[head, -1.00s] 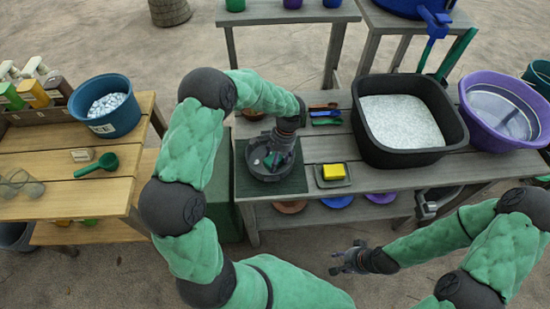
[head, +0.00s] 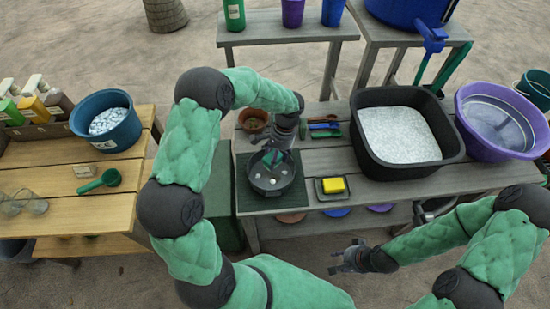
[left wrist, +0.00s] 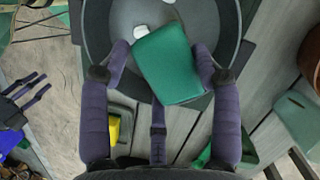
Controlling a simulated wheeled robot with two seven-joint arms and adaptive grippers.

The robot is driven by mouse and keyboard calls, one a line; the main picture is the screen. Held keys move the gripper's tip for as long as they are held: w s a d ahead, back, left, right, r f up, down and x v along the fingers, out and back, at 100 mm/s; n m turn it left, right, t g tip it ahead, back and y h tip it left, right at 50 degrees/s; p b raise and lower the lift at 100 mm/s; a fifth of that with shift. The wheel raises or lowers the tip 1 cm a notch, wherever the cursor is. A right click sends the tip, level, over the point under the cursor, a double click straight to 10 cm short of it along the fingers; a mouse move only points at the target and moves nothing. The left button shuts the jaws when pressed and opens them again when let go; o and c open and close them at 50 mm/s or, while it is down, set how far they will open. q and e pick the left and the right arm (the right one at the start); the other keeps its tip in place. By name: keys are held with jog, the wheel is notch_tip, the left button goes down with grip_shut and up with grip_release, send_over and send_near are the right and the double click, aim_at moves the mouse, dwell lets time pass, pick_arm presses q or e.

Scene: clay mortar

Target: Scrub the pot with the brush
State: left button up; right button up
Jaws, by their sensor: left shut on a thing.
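The dark round pot (head: 268,188) stands on a dark green mat (head: 243,199) at the left end of the grey table, with a few pale spots inside. My left gripper (head: 279,152) is above the pot's far side, shut on a green brush. In the left wrist view the brush (left wrist: 168,62) is a green block between the two fingers, over the pot's interior (left wrist: 205,22). Its lower end is hidden, so I cannot tell whether it touches the pot. My right gripper (head: 346,260) is open and empty, low in front of the table.
A yellow sponge (head: 333,185) lies on a small tray right of the pot. Small coloured tools (head: 325,128), a black tub (head: 370,165) of pale grains and a purple basin (head: 470,140) stand farther right. A terracotta pot (head: 253,121) stands behind.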

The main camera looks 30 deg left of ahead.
pick_arm(q)
jog(key=shift+r+p, duration=0.75)
jog(key=shift+r, duration=0.6)
